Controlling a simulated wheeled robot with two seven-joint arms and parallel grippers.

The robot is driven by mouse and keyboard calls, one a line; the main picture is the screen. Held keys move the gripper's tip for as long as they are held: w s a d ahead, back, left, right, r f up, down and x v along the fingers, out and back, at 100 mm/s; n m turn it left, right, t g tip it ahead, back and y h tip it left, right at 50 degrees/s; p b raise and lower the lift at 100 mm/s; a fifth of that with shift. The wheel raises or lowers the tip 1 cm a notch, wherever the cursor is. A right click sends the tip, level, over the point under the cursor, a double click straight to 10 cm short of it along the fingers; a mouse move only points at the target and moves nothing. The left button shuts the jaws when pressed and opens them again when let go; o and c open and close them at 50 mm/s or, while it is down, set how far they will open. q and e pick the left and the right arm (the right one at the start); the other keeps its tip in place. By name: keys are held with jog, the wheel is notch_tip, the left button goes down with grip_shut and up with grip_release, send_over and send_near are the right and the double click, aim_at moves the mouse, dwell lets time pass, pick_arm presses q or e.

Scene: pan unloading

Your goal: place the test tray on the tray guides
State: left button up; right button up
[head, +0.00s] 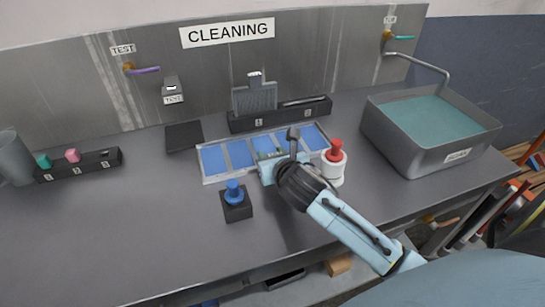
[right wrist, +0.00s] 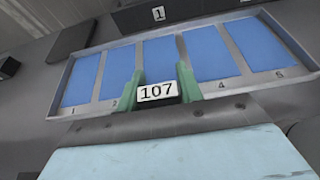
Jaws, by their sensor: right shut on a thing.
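The long grey tray with blue panels (head: 204,180) lies at mid-counter; in the right wrist view its frame (right wrist: 105,75) shows numbered sections. My right gripper (head: 270,156) is over the tray's front middle. In the right wrist view its green fingers (right wrist: 160,82) are shut on a small dark block labelled 107 (right wrist: 157,92). I cannot tell whether that block is part of the tray. The middle panel is partly hidden by the fingers. I cannot make out the tray guides for certain. My left gripper is not in view.
A black rack (head: 240,124) stands behind the tray. A blue-knobbed block (head: 237,210) stands in front, and a red-topped white container (head: 334,168) stands right of my gripper. A soak basin (head: 400,150) is at right. The left front counter is clear.

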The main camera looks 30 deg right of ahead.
jog(key=shift+r, duration=0.1)
jog(key=o, duration=1.2)
